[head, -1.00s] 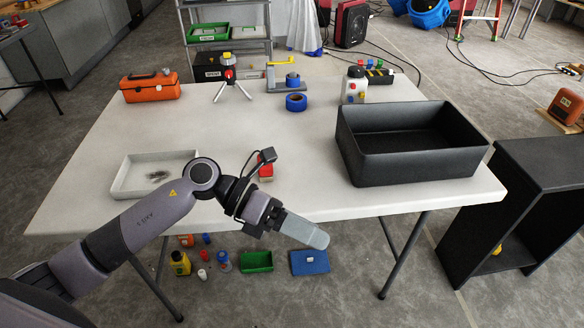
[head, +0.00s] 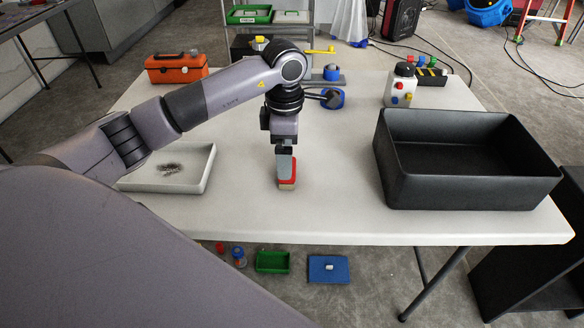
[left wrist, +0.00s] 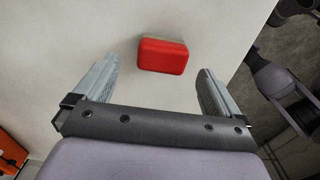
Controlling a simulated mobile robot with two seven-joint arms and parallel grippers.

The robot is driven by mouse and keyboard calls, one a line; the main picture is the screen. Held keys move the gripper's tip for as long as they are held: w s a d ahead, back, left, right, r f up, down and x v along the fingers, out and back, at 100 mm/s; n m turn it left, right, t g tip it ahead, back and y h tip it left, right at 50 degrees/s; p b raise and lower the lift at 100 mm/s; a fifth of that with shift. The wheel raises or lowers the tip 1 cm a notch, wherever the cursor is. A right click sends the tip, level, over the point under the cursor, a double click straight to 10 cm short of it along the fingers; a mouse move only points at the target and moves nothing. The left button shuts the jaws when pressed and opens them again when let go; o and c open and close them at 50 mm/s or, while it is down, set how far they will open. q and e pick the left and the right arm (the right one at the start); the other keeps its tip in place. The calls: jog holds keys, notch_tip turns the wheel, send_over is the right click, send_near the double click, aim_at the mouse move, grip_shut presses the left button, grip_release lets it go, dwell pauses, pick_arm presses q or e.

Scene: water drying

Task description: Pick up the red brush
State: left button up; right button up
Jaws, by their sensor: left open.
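The red brush (head: 287,181) is a small block with a red top and a pale tan lower part, lying on the white table near its front edge. It also shows in the left wrist view (left wrist: 163,55), ahead of the fingertips and between their lines. My left gripper (head: 286,168) points down above the brush, and in the head view it covers part of it. In the left wrist view the left gripper (left wrist: 160,78) has its fingers wide apart with nothing between them. My right gripper is not seen.
A shallow white tray (head: 205,178) with dark debris lies left of the brush. A large black bin (head: 470,190) stands to the right. An orange toolbox (head: 176,75), blue tape (head: 333,104) and a white container (head: 399,90) stand farther back. The table between brush and bin is clear.

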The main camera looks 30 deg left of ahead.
pick_arm(q)
jog(key=f, duration=0.4)
jog(key=shift+s+d, duration=0.1)
jog(key=shift+d, duration=0.1)
jog(key=shift+f, duration=0.65)
jog(key=c, duration=1.1)
jog(key=shift+o, duration=0.2)
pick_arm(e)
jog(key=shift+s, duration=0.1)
pick_arm(q)
jog(key=shift+r, duration=0.2)
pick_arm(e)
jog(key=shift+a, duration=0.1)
pick_arm(q)
notch_tip(320, 180, up, 20)
jog(key=p, duration=0.2)
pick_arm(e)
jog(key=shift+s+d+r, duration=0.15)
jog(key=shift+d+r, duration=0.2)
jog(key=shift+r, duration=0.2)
pick_arm(q)
jog(key=shift+f, duration=0.15)
